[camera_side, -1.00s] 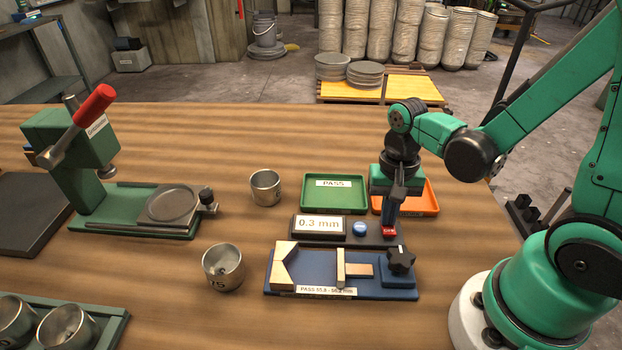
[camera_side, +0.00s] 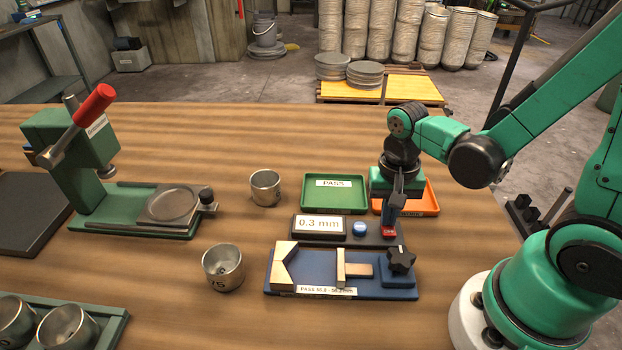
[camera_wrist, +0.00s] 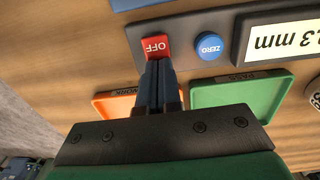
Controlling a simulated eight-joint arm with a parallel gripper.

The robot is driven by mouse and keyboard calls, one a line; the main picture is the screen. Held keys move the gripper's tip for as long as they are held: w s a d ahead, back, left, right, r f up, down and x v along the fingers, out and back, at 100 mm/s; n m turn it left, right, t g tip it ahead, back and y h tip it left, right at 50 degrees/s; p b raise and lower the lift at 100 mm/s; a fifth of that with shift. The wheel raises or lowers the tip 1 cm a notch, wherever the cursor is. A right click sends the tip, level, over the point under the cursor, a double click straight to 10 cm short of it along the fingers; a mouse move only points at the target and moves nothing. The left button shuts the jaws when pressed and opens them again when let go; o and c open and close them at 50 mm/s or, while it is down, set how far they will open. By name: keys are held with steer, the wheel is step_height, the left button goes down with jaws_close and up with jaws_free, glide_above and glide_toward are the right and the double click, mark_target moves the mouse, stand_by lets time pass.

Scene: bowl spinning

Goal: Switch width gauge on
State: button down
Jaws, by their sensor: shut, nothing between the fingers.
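The width gauge is a blue fixture (camera_side: 312,264) with pale jaws and a black knob (camera_side: 401,260). Behind it is a dark panel with a lit display (camera_side: 320,224) reading 0.3 mm, a round blue ZERO button (camera_side: 359,229) and a red switch (camera_side: 389,231). In the wrist view the red switch (camera_wrist: 155,47) shows the word OFF. My gripper (camera_side: 390,223) is shut and empty, pointing down at the red switch. In the wrist view its fingertips (camera_wrist: 158,66) are at the switch's edge; I cannot tell whether they touch.
A green PASS tray (camera_side: 334,205) and an orange tray (camera_side: 427,207) lie behind the panel. Two metal bowls (camera_side: 265,187) (camera_side: 223,268) stand to the left. A green press (camera_side: 75,155) with a red handle is at far left. The wood between is bare.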

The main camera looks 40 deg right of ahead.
steer(key=shift+s+a+f+y, duration=0.1)
steer(key=shift+s+a+y, duration=0.2)
steer(key=shift+s+a, duration=0.25)
step_height(320, 180, up, 14)
steer(key=w+d, duration=0.1)
steer(key=shift+w+d, duration=0.25)
steer(key=s+a+t+h, duration=0.2)
steer(key=shift+s+a, duration=0.4)
stand_by(0.5)
steer(key=shift+w+d+f, duration=0.3)
steer(key=shift+f, duration=1.95)
steer(key=shift+w+d+f, duration=0.35)
steer(key=shift+f, duration=1.85)
steer(key=shift+w+d+f, duration=0.3)
steer(key=shift+f, duration=1.95)
